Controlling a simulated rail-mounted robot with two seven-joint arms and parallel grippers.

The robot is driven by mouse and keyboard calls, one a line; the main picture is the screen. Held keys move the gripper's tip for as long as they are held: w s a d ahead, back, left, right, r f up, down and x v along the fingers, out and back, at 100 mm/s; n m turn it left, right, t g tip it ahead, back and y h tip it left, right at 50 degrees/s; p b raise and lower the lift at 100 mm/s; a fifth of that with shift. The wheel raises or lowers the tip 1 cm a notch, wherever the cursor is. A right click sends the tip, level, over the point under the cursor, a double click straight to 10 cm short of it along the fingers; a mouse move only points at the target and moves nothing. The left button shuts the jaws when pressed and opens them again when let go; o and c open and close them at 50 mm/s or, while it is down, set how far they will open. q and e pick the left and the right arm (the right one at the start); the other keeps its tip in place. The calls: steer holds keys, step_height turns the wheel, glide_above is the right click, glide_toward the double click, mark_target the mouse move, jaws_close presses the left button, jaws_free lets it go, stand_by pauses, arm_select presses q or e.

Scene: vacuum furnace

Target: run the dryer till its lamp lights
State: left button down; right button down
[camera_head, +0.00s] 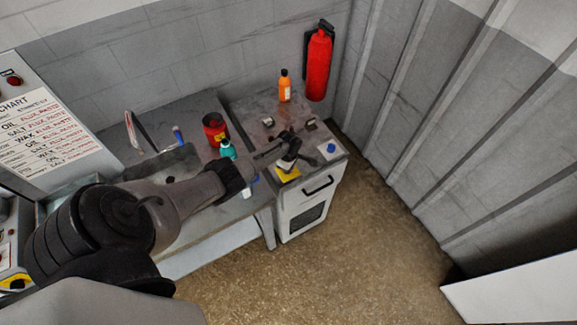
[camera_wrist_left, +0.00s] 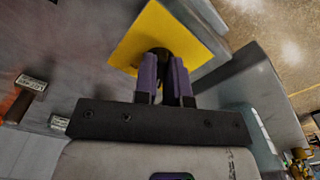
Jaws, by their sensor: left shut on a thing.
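The dryer (camera_head: 296,222) is a pale grey box cabinet with a dark handle and a dark window, at the right end of the bench. On its top are a yellow plate (camera_head: 287,174) and a blue round part (camera_head: 331,148). My left gripper (camera_head: 287,158) is over the yellow plate. In the left wrist view its purple fingers (camera_wrist_left: 165,72) are shut on a black knob (camera_wrist_left: 158,54) that stands on the yellow plate (camera_wrist_left: 138,35). The fingers hide part of the knob. I cannot make out a lit lamp. My right gripper is out of view.
An orange bottle (camera_head: 285,88) stands at the back of the top, near a red extinguisher (camera_head: 318,62) on the wall. A red can (camera_head: 215,129) and a teal bottle (camera_head: 227,150) stand left of my gripper. The floor (camera_head: 350,250) in front is clear.

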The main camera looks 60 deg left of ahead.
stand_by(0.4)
arm_select(q)
steer(key=c, duration=1.2)
jaws_free()
steer(key=shift+r, duration=0.1)
steer(key=shift+r, duration=0.25)
steer(key=shift+r+p, duration=1.65)
steer(key=shift+r, duration=4.9)
